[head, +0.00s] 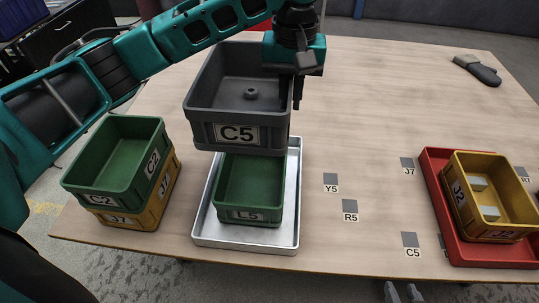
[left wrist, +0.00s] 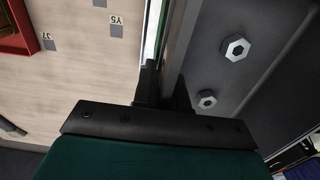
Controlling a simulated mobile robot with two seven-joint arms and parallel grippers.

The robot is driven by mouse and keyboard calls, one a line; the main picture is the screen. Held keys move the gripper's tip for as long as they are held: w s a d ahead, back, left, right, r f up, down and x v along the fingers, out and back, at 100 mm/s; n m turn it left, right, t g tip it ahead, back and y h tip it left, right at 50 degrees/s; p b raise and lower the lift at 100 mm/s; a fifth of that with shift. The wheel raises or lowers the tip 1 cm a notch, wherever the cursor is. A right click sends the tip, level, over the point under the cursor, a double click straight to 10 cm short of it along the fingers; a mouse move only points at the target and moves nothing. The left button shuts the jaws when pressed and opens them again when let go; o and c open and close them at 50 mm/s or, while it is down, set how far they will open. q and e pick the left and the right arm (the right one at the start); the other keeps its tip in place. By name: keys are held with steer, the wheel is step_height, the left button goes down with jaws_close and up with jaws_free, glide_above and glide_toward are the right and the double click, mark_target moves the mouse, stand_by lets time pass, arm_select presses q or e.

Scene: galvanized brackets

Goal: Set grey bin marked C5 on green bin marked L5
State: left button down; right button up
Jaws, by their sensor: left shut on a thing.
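The grey bin marked C5 (head: 200,130) is upright above the green bin marked L5 (head: 249,205), covering its far part. I cannot tell how large the gap between them is. The green bin stands in a silver tray (head: 245,243); what I see of its inside is empty. My left gripper (head: 297,92) is shut on the grey bin's right wall. In the left wrist view the grey bin (left wrist: 270,65) fills the right side, with two hex nuts inside. My right gripper (head: 402,292) shows only its fingertips at the bottom edge, apart and empty.
A green bin marked C2 (head: 115,155) is stacked on a yellow bin marked J7 (head: 155,207) at left. A red tray (head: 455,235) at right holds a yellow bin (head: 460,195) with pale blocks. A dark glove (head: 480,70) lies far right. The table's middle has only flat labelled squares.

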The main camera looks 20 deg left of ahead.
arm_select(q)
step_height(320, 180, down, 16)
steer(key=shift+r+b, duration=0.1)
steer(key=shift+b, duration=1)
steer(key=shift+f+p, duration=0.45)
steer(key=shift+f, duration=0.2)
steer(key=c, duration=1.2)
jaws_free()
steer(key=shift+r+b, duration=0.35)
steer(key=shift+b, duration=0.15)
step_height(320, 180, up, 12)
steer(key=shift+r+p, duration=0.25)
steer(key=shift+p, duration=0.8)
